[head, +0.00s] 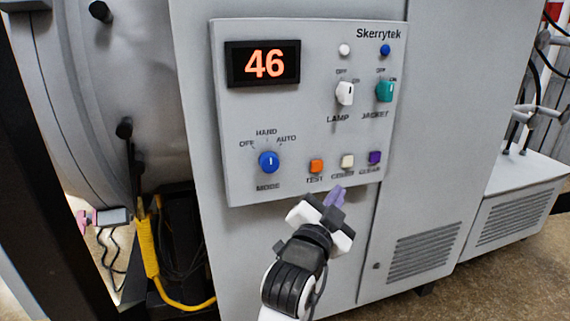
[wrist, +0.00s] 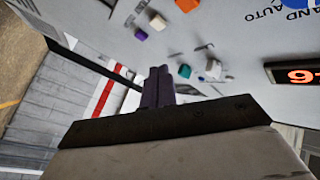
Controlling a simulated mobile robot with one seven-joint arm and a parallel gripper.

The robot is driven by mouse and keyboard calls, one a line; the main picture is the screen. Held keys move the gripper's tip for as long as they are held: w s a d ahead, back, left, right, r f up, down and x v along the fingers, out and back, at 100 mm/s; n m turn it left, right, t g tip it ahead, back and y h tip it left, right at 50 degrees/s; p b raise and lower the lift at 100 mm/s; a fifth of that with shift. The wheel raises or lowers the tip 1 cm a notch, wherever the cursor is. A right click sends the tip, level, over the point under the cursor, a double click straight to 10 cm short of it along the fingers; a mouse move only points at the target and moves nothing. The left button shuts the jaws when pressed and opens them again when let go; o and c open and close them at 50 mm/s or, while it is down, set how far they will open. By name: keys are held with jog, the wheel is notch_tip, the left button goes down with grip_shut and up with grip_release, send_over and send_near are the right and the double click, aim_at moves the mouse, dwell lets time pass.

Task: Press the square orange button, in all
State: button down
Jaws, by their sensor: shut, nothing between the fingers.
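The square orange button (head: 316,166), labelled TEST, sits in the lower row of the grey control panel (head: 310,110). It also shows at the top edge of the wrist view (wrist: 187,5). My gripper (head: 335,195) is shut and empty. In the head view its purple-grey fingertips appear below and right of the orange button, near the panel's lower edge. In the wrist view the closed fingers (wrist: 158,75) point up towards the panel, and the orange button lies apart from them. I cannot tell the exact gap between fingertips and panel.
A cream button (head: 347,161) and a purple button (head: 375,158) sit right of the orange one. A blue MODE knob (head: 269,162) is to its left. White LAMP (head: 344,93) and teal JACKET (head: 384,91) knobs are above. The display (head: 263,64) reads 46.

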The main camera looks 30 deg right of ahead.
aim_at(317, 166)
jog(key=shift+s+d+f, duration=0.2)
jog(key=shift+s+d, duration=0.05)
jog(key=shift+w+d+b, duration=0.1)
jog(key=shift+w+d, duration=0.25)
jog(key=shift+w, duration=1.1)
jog(key=shift+w+d+b, duration=0.15)
jog(key=shift+w+d, duration=0.15)
jog(key=shift+w, duration=1.1)
jog(key=shift+w+d+b, duration=0.1)
jog(key=shift+w+d, duration=0.25)
jog(key=shift+w, duration=1.1)
jog(key=shift+w, duration=0.1)
jog(key=shift+w, duration=0.35)
jog(key=shift+w+d, duration=0.2)
jog(key=shift+w, duration=0.2)
jog(key=shift+s, duration=0.1)
jog(key=shift+s+a, duration=0.25)
jog(key=shift+s, duration=0.5)
